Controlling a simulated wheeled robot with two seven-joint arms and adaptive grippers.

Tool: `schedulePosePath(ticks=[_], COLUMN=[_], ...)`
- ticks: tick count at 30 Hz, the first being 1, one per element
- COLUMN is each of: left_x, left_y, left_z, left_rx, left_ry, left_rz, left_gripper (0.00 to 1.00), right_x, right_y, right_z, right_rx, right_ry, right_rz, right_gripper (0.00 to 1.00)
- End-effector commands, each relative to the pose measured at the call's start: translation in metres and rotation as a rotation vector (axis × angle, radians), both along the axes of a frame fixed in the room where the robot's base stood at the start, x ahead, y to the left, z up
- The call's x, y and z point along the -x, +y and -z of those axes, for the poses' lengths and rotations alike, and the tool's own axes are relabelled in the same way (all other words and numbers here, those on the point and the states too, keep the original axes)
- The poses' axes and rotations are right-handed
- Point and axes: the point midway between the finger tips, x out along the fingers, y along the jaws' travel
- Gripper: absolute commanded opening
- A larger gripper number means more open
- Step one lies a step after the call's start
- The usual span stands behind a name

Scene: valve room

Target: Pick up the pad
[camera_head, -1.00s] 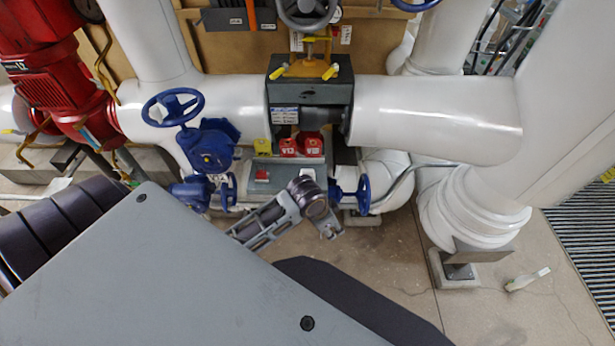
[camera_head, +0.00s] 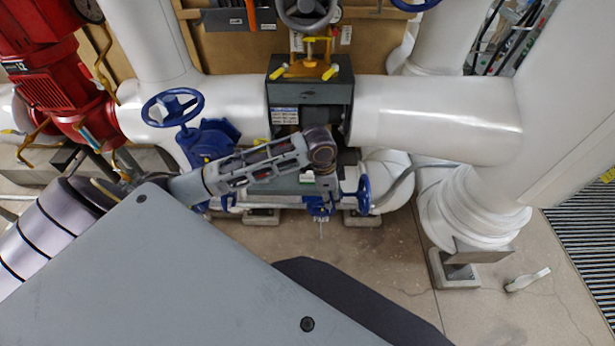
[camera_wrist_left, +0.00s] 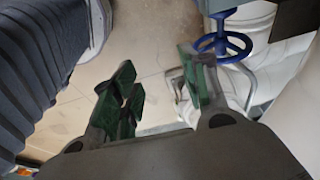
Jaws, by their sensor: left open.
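I cannot make out a pad for certain in either view. My left arm reaches in from the left in the head view, over a grey shelf (camera_head: 285,188) below the dark valve box (camera_head: 310,92). Its wrist hides most of the shelf and the red items seen there earlier. The left gripper is largely hidden under the wrist in the head view. In the left wrist view the left gripper (camera_wrist_left: 160,88) is open, with floor between its green-faced fingers and nothing held. My right gripper is not in view.
White pipes (camera_head: 435,118) run across behind the arm. Blue handwheels stand at the left (camera_head: 172,107) and right (camera_head: 363,195) of the shelf; one also shows in the left wrist view (camera_wrist_left: 222,46). A small pale object (camera_head: 527,280) lies on the clear floor at right.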

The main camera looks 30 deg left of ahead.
Motion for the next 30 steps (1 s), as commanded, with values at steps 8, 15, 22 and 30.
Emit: schedulePosePath(ticks=[8,15,22,30], left_x=[-0.027,-0.047,-0.061,-0.066], left_y=[0.048,0.095,0.136,0.153], left_z=[-0.018,-0.040,-0.064,-0.075], left_rx=[-0.049,-0.074,-0.078,-0.075], left_ry=[0.032,0.058,0.076,0.082], left_rz=[0.027,0.018,-0.008,-0.021], left_gripper=[0.45,0.45,0.45,0.45], right_x=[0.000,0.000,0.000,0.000], right_y=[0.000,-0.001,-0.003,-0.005], right_z=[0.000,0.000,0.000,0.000], right_rx=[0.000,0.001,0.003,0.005], right_ry=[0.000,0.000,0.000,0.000], right_rz=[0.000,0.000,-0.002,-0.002], right_gripper=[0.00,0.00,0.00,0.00])
